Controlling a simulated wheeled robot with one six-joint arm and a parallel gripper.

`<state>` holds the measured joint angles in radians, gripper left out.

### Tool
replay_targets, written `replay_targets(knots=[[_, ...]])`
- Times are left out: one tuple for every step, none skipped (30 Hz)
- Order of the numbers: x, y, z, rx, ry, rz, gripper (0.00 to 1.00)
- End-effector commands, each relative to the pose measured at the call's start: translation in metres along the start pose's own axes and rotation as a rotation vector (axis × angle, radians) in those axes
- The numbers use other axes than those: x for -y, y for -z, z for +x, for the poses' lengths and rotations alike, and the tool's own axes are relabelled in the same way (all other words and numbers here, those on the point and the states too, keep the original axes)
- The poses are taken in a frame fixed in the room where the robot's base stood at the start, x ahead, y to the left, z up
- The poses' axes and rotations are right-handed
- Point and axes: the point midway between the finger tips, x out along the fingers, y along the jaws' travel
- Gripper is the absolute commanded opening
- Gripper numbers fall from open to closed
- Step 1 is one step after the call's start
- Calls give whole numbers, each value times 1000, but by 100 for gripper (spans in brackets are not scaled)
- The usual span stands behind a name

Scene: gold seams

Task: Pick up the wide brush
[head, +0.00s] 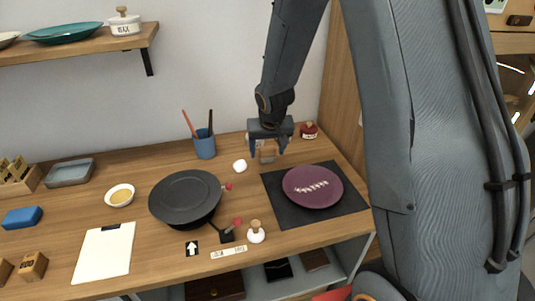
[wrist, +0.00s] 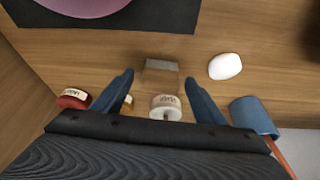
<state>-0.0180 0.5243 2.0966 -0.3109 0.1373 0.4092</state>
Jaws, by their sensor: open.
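A short block-like thing with a wooden-brown face and a grey edge (wrist: 160,74) stands on the table in the wrist view; it may be the wide brush, but I cannot be sure. In the head view it shows partly, between my fingers (head: 267,159). My gripper (head: 268,153) points down over the back of the table, open and empty. In the wrist view its two blue-grey fingers (wrist: 159,78) lie on either side of the block, apart from it. Whether the fingertips are level with it I cannot tell.
A white labelled jar (wrist: 166,106) is close behind the block, with a red jar (head: 309,130) to one side. A blue cup of sticks (head: 204,145) and a white lump (head: 239,166) are nearby. A plum plate (head: 313,187) lies on a dark mat (head: 280,213) in front.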

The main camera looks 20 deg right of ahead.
Motion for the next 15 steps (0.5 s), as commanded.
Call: replay_targets(knots=[[0,0,1,0,0,0,66],[0,0,1,0,0,0,66],[0,0,1,0,0,0,66],[0,0,1,0,0,0,66],[0,0,1,0,0,0,66],[0,0,1,0,0,0,66],[0,0,1,-1,0,0,64],[0,0,1,-1,0,0,59],[0,0,1,-1,0,0,52],[0,0,1,-1,0,0,47],[0,0,1,-1,0,0,42],[0,0,1,-1,0,0,35],[0,0,1,-1,0,0,30],[0,0,1,-1,0,0,25],[0,0,1,-1,0,0,22]])
